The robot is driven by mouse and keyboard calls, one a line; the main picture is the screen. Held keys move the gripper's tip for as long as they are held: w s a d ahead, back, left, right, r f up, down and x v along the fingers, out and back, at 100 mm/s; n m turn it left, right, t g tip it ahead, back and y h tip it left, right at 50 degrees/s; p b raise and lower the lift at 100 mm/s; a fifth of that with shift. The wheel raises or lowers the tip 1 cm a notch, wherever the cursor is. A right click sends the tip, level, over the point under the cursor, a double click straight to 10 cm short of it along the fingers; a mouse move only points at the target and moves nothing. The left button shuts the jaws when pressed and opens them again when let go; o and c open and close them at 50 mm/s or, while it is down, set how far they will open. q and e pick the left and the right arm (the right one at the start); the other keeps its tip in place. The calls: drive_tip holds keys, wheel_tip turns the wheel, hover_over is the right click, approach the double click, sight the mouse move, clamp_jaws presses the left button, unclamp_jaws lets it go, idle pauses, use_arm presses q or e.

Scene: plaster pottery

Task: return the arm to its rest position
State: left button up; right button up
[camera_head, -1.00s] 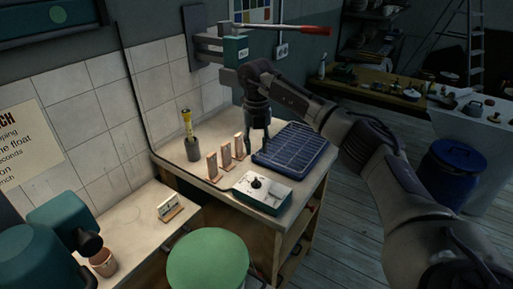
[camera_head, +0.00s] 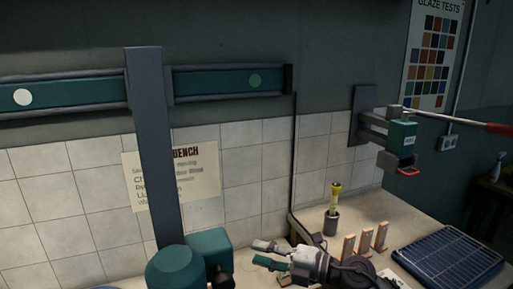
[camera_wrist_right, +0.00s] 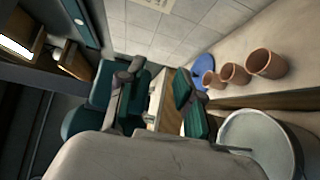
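My right gripper (camera_head: 262,255) is low in the middle of the head view, with its two fingers pointing left and spread a little apart. In the right wrist view my right gripper (camera_wrist_right: 157,92) shows two separated fingers with teal pads and nothing held between them. The arm behind it is mostly cut off by the bottom edge of the head view. My left gripper is not in view.
Upright wooden-backed pieces (camera_head: 365,243), a holder with a yellow tool (camera_head: 331,222) and a blue ribbed tray (camera_head: 447,262) are right of the gripper. A teal machine (camera_head: 175,270) is left. Terracotta cups (camera_wrist_right: 267,64) and a grey bucket (camera_wrist_right: 262,145) show in the wrist view.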

drive_tip(key=s+d+r+m+t+h, duration=0.15)
drive_tip(key=d+m+t+h, duration=0.45)
drive_tip(key=m+t, duration=0.75)
drive_tip(key=s+d+f+m+g+h, duration=0.55)
drive_tip(key=d+f+m+h, duration=0.5)
drive_tip(key=m, duration=0.25)
drive_tip(key=s+d+f+m+g, duration=0.15)
drive_tip(key=s+f+g, duration=0.5)
drive_tip(key=s, duration=0.65)
drive_tip(key=s+d+f+m+g, duration=0.15)
drive_tip(key=s+f+g, duration=0.45)
drive_tip(key=s, duration=0.6)
wheel_tip(320, 180, down, 26)
drive_tip(key=s, duration=0.2)
drive_tip(key=s+d+f+g, duration=0.1)
drive_tip(key=s+d+f, duration=0.1)
drive_tip(key=s+f, duration=1.5)
drive_tip(key=shift+d, duration=0.15)
